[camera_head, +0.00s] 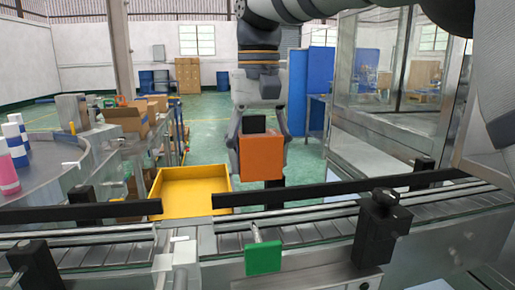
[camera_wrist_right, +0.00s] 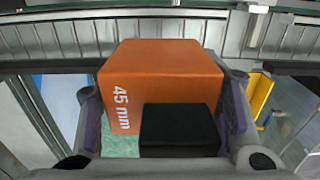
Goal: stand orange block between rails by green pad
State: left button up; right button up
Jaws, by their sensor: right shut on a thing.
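My right gripper (camera_head: 261,155) hangs down in the middle of the head view and is shut on the orange block (camera_head: 261,158). The block is held upright in the air, on the far side of the conveyor's black rail. In the right wrist view the orange block (camera_wrist_right: 165,75) sits between the two fingers, with "45 mm" printed on it. The green pad (camera_head: 263,258) is on the near side of the conveyor, below the block in the picture. The black rails (camera_head: 285,195) run along the conveyor (camera_head: 310,226). My left gripper is not in view.
A yellow tray (camera_head: 190,190) lies behind the conveyor, left of the block. A black clamp block (camera_head: 382,228) stands on the near edge at right. The conveyor surface near the pad looks clear.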

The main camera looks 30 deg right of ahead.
jog(key=shift+s+f, duration=0.2)
jog(key=shift+f, duration=5.45)
jog(key=o, duration=1.4)
jog(key=shift+o, duration=0.2)
notch_tip(320, 180, up, 12)
jog(key=shift+r, duration=0.1)
